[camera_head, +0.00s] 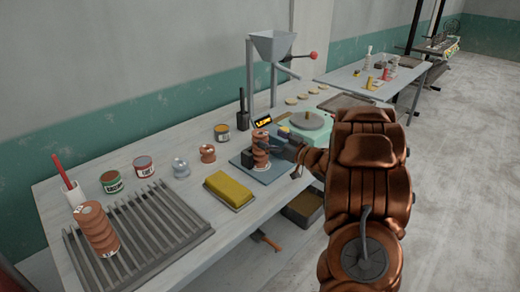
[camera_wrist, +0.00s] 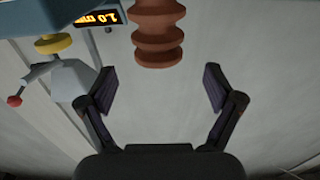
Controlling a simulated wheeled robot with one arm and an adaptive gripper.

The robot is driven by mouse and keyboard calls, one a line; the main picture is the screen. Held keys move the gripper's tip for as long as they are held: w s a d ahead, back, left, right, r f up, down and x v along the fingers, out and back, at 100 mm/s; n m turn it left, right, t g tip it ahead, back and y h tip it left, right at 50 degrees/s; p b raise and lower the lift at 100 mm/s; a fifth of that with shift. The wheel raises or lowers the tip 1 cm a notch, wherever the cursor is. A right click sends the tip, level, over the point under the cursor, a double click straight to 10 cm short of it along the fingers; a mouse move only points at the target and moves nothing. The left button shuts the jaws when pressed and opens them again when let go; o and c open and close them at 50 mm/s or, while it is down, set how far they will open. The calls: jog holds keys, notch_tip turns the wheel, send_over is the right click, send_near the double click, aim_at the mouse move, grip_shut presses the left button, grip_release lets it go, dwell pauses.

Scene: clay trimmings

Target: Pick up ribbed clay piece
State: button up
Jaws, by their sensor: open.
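In the wrist view the ribbed piece (camera_wrist: 158,38) shows at the top centre, lined up with the gap between my fingers. My open gripper (camera_wrist: 159,82) has nothing between its fingers; the piece looks just beyond the fingertips. A second, larger ribbed clay piece (camera_head: 98,230) stands on the slatted metal rack (camera_head: 145,235) at the left.
A yellow sponge-like block (camera_head: 229,188) lies in front of the board. Painted cans (camera_head: 112,182), small spools (camera_head: 208,153) and a lit display (camera_head: 263,121) stand behind. A grey hopper stand (camera_head: 272,45) and a round plate (camera_head: 306,120) are close to my arm.

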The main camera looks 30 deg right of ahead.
jog(key=shift+p+x, duration=1.05)
jog(key=shift+x, duration=1.7)
jog(key=shift+c, duration=0.2)
grip_shut()
